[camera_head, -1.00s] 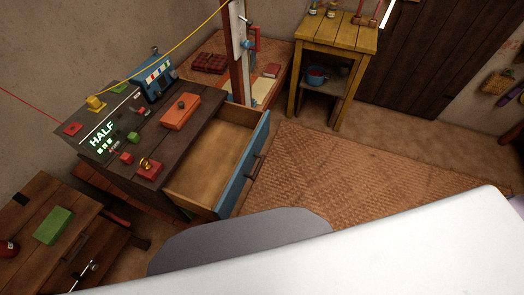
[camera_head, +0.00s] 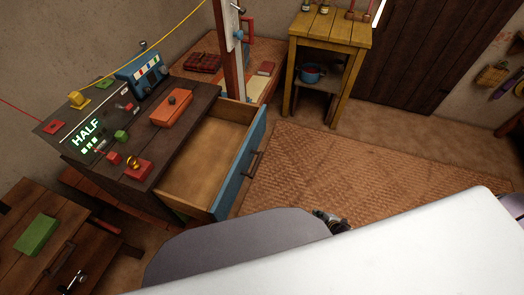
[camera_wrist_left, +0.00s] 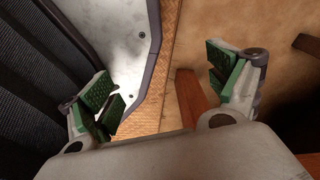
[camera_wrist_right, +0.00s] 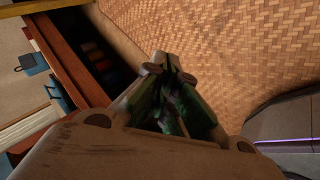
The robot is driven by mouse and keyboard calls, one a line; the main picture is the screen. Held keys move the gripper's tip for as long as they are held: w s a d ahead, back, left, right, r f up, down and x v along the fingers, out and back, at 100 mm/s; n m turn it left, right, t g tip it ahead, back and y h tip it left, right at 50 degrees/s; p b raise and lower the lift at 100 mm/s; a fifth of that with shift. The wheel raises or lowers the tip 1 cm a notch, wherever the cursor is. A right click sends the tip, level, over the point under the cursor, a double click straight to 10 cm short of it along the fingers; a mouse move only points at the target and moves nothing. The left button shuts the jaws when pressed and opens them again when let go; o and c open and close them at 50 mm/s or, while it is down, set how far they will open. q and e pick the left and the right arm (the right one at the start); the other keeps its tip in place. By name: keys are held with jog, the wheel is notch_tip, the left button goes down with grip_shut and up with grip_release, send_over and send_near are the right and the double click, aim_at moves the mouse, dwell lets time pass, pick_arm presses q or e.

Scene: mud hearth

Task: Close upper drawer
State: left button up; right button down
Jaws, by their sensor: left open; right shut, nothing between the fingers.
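The upper drawer (camera_head: 205,160) is pulled well out of the dark wooden cabinet (camera_head: 190,103). Its inside is bare pale wood, and its blue front (camera_head: 238,168) carries a dark bar handle (camera_head: 255,163). My right gripper (camera_head: 330,218) shows small at the edge of my own body, to the right of and nearer than the drawer front, apart from it. In the right wrist view the same gripper (camera_wrist_right: 174,72) is shut and empty above the woven mat. My left gripper (camera_wrist_left: 168,90) is open and empty in the left wrist view; I do not see it in the head view.
An orange box (camera_head: 171,108) and a control panel with a lit HALF sign (camera_head: 87,133) are on the cabinet. A wooden table with a green block (camera_head: 36,236) stands at lower left. A yellow stand (camera_head: 327,32) is behind. The woven mat (camera_head: 330,170) is clear.

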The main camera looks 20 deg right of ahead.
aim_at(255, 145)
jog(key=w+r+n+t+y+b, duration=0.65)
jog(key=w+r+n, duration=0.85)
jog(key=w+r, duration=0.3)
pick_arm(q)
jog(key=w+d+r+b, duration=0.4)
jog(key=w+r+b, duration=0.2)
jog(key=w+r, duration=0.4)
jog(key=shift+w+r+h+b, duration=0.15)
jog(key=shift+w+h+b, duration=0.15)
jog(key=shift+w, duration=0.9)
pick_arm(e)
jog(key=s+a+r+n+g+y, duration=0.1)
jog(key=a+r+n+g+y, duration=0.1)
jog(key=a+r+n+y, duration=0.2)
jog(key=s+a+r+n+g+y, duration=0.2)
jog(key=a+r+n, duration=0.5)
jog(key=r+n, duration=0.5)
jog(key=n+g+y, duration=0.1)
jog(key=n+y, duration=0.1)
jog(key=n, duration=0.1)
jog(key=shift+a+r, duration=0.2)
jog(key=shift+a, duration=0.2)
pick_arm(q)
jog(key=shift+d, duration=0.1)
pick_arm(e)
jog(key=shift+a, duration=0.15)
